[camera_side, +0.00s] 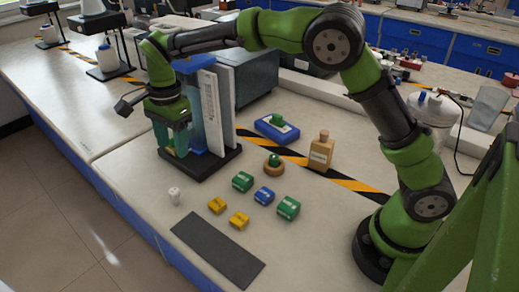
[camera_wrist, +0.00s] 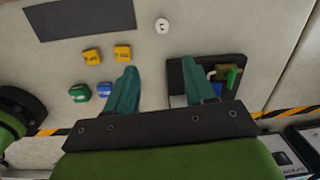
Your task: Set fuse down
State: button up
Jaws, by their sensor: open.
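My gripper (camera_side: 172,135) has teal fingers pointing down beside the blue and white upright panels of a stand with a black base (camera_side: 205,170). In the wrist view my gripper (camera_wrist: 160,85) has its fingers spread apart, with nothing seen between the tips. A green piece (camera_wrist: 234,77) and a brownish piece sit over the black base, right of the fingers. Small labelled blocks lie on the bench: two yellow (camera_side: 217,205), one blue (camera_side: 264,196) and two green (camera_side: 288,208). A small white piece (camera_side: 174,196) stands left of them. I cannot tell which is the fuse.
A dark grey mat (camera_side: 218,250) lies at the front. A blue box (camera_side: 277,128) with a green top, a round wooden piece (camera_side: 273,165) with a green knob and a tan bottle (camera_side: 321,152) stand near the striped tape.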

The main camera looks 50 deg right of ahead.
jog(key=s+d+r+n+t+y, duration=0.1)
jog(key=s+d+r+n+t, duration=0.1)
jog(key=s+d+r+n, duration=0.45)
jog(key=s+d+r+n+t+y, duration=0.15)
jog(key=s+d+r, duration=0.3)
jog(key=s, duration=0.55)
jog(key=s+d+f+n+t, duration=0.3)
jog(key=s+n, duration=0.1)
jog(key=s, duration=0.4)
jog(key=shift+s+f+n+h, duration=0.15)
jog(key=shift+f+n+h, duration=0.15)
jog(key=shift+n+h, duration=0.15)
